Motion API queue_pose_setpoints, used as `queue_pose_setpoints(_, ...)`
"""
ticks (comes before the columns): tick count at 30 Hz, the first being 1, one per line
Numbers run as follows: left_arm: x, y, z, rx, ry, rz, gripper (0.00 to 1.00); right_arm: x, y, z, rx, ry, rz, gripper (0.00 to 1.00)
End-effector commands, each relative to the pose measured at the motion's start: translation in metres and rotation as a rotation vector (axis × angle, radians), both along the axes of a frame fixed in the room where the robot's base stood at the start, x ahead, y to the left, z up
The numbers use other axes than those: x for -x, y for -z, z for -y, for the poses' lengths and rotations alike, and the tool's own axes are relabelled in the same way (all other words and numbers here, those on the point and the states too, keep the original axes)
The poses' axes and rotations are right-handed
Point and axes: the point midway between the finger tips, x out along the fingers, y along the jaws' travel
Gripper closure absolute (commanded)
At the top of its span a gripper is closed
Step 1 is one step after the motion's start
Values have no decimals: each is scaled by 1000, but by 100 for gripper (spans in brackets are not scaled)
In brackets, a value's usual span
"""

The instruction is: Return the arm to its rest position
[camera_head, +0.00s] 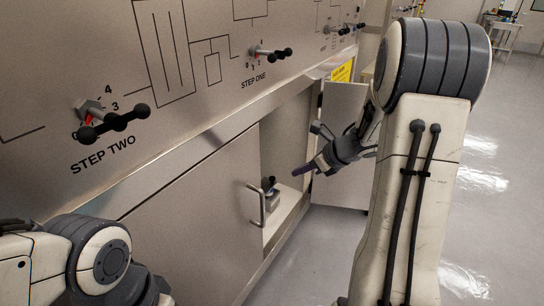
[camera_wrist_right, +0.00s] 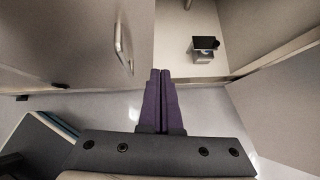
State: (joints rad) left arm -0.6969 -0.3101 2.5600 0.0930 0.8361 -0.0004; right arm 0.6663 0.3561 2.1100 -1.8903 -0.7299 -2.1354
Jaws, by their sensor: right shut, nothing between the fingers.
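My right arm (camera_head: 408,180) rises at the right of the head view and bends over toward the cabinet. My right gripper (camera_head: 305,171) hangs in front of the open cabinet section, apart from the doors. In the right wrist view the gripper's purple fingers (camera_wrist_right: 160,74) lie together with nothing between them. Part of my left arm (camera_head: 95,258) shows at the lower left of the head view. Its gripper is not visible.
A closed cabinet door (camera_head: 190,215) with a bar handle (camera_head: 256,204) stands left of the opening. An open door (camera_head: 340,150) stands to its right. A small dark object (camera_wrist_right: 205,44) sits inside. The panel above has a STEP TWO valve handle (camera_head: 118,122) and a STEP ONE handle (camera_head: 272,53). The floor (camera_head: 490,220) at right is clear.

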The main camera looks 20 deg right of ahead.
Motion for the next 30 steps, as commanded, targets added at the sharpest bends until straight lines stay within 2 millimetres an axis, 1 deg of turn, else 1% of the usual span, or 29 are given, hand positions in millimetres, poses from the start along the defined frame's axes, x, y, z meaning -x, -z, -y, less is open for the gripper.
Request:
queue_pose_setpoints(5,0,0,0,0,0,0,100,0,-2,-1,-4,9,-1,100)
queue_pose_setpoints(8,0,0,0,0,0,0,100,-12,-9,-13,-38,91,-1,100)
queue_pose_setpoints(11,0,0,0,0,0,0,100,-32,-26,-39,-138,293,-5,100)
queue_pose_setpoints(13,0,0,0,0,0,0,100,-43,-40,-65,-258,497,-18,100)
queue_pose_setpoints(14,0,0,0,0,0,0,100,-44,-45,-76,-321,593,-27,100)
queue_pose_setpoints(15,0,0,0,0,0,0,100,-43,-51,-93,-412,725,-47,100)
queue_pose_setpoints(17,0,0,0,0,0,0,100,-35,-56,-116,-553,923,-87,100)
queue_pose_setpoints(18,0,0,0,0,0,0,100,-25,-57,-131,-646,1055,-123,100)
queue_pose_setpoints(20,0,0,0,0,0,0,100,-4,-55,-155,-784,1254,-189,100)
queue_pose_setpoints(21,0,0,0,0,0,0,100,14,-52,-171,-869,1388,-241,100)
queue_pose_setpoints(23,0,0,0,0,0,0,100,46,-46,-195,-979,1594,-327,100)
queue_pose_setpoints(24,0,0,0,0,0,0,100,70,-40,-209,-1037,1731,-388,100)
queue_pose_setpoints(26,0,0,0,0,0,0,100,106,-32,-228,-1093,1921,-472,100)
queue_pose_setpoints(27,0,0,0,0,0,0,100,128,-28,-239,-1113,2032,-518,100)
queue_pose_setpoints(29,0,0,0,0,0,0,100,159,-23,-251,-1122,2182,-577,100)
queue_pose_setpoints(30,0,0,0,0,0,0,100,178,-21,-259,-1120,2271,-610,100)
